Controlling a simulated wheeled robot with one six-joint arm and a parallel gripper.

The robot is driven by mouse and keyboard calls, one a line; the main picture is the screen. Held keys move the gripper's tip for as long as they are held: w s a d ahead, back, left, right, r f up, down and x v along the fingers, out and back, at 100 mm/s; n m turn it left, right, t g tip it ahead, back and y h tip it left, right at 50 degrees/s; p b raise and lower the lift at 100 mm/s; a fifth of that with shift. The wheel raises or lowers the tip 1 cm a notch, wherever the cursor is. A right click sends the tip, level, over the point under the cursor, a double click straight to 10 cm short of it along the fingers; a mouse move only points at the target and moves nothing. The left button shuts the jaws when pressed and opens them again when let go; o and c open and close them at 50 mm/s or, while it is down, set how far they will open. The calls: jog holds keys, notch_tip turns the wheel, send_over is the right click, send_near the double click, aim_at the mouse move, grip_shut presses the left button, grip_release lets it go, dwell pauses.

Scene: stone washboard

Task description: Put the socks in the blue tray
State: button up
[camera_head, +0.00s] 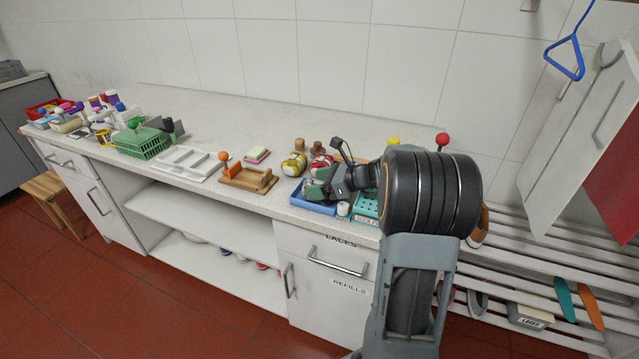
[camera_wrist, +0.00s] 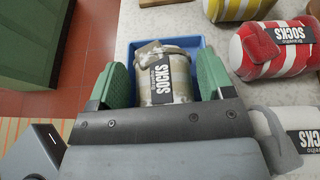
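A camouflage-patterned sock roll with a black SOCKS label (camera_wrist: 160,78) is between the green-padded fingers of my gripper (camera_wrist: 163,88), over or in the blue tray (camera_wrist: 137,44). The pads stand close along both its sides; whether they press on it is unclear. In the head view, my gripper (camera_head: 325,190) is low at the blue tray (camera_head: 310,206), partly hiding it. A yellow-striped sock roll (camera_head: 293,165) and a red-striped one (camera_head: 320,165) lie on the counter behind the tray. Both show in the wrist view, with a white sock roll (camera_wrist: 303,128) at the right.
A teal perforated tray (camera_head: 367,205) is right of the blue tray. A wooden holder (camera_head: 247,180), white divided tray (camera_head: 188,162) and green basket (camera_head: 143,143) stand to the left.

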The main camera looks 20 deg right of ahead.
jog(key=shift+o, duration=1.1)
jog(key=v, duration=1.3)
jog(key=shift+s+d+r+p, duration=0.15)
jog(key=shift+s+d+p, duration=0.1)
jog(key=shift+d+p, duration=0.05)
jog(key=a+n, duration=0.1)
jog(key=a+n+g+p, duration=0.1)
jog(key=a, duration=0.1)
jog(key=a+n+g, duration=0.1)
jog(key=a, duration=0.1)
jog(key=shift+s+a+r+h, duration=0.25)
jog(key=shift+s+r+h, duration=0.05)
jog(key=shift+s+r, duration=0.05)
jog(key=s+a+n+g+h+p, duration=0.3)
jog(key=s+a+n+h, duration=0.6)
jog(key=n, duration=1.5)
jog(key=s+a+p, duration=0.2)
jog(key=s+a, duration=0.1)
jog(key=a, duration=0.2)
jog(key=shift+s+a+r+g+p, duration=0.25)
jog(key=shift+a+g+p, duration=0.1)
jog(key=shift+g+p, duration=0.05)
